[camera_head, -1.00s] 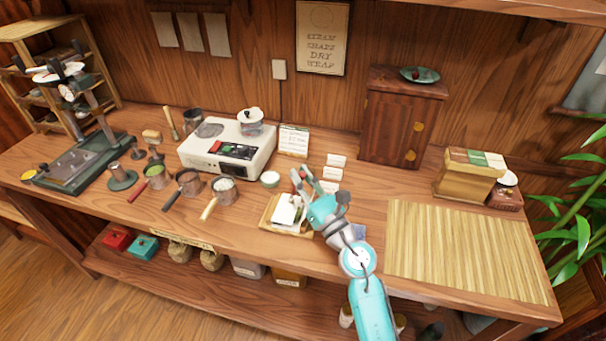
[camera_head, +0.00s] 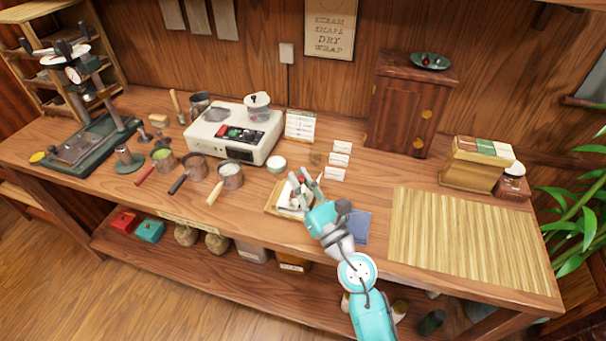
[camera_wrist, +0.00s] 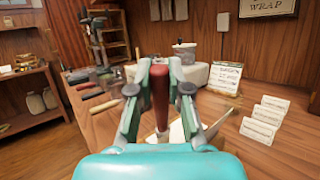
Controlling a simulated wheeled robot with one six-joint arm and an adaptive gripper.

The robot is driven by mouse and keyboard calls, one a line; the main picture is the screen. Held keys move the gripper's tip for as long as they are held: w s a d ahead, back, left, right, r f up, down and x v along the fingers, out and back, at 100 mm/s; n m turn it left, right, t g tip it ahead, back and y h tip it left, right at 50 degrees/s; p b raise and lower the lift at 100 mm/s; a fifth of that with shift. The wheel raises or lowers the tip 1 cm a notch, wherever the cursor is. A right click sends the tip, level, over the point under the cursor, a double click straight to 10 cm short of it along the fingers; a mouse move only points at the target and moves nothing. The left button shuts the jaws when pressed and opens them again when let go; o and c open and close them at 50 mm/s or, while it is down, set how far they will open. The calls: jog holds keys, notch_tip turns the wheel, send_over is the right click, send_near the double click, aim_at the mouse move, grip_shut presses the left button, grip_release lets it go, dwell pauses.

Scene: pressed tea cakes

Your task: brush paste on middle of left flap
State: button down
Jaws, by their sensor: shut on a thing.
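My gripper (camera_head: 308,186) is over the small wooden tray (camera_head: 274,207) near the front middle of the bench. In the wrist view my gripper (camera_wrist: 160,78) is shut on the dark red handle of a brush (camera_wrist: 160,92), which stands roughly upright between the fingers. The brush's lower end is hidden by my gripper. White paper (camera_head: 291,199) with raised flaps lies on the tray; flaps also show behind the handle in the wrist view. I cannot tell whether the brush touches a flap. A small round pot (camera_head: 276,164) with a pale top, perhaps paste, stands behind the tray.
Small white cards (camera_head: 340,160) stand behind my gripper. A blue pad (camera_head: 356,226) lies right of it. A bamboo mat (camera_head: 470,240) lies bare at right.

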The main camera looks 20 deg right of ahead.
jog(key=w+d, duration=0.4)
jog(key=w, duration=0.2)
jog(key=shift+d, duration=0.15)
dwell(0.7)
notch_tip(320, 180, up, 6)
dwell(0.9)
jog(key=shift+r, duration=0.1)
notch_tip(320, 180, up, 3)
jog(key=shift+f, duration=0.1)
dwell(0.4)
dwell(0.7)
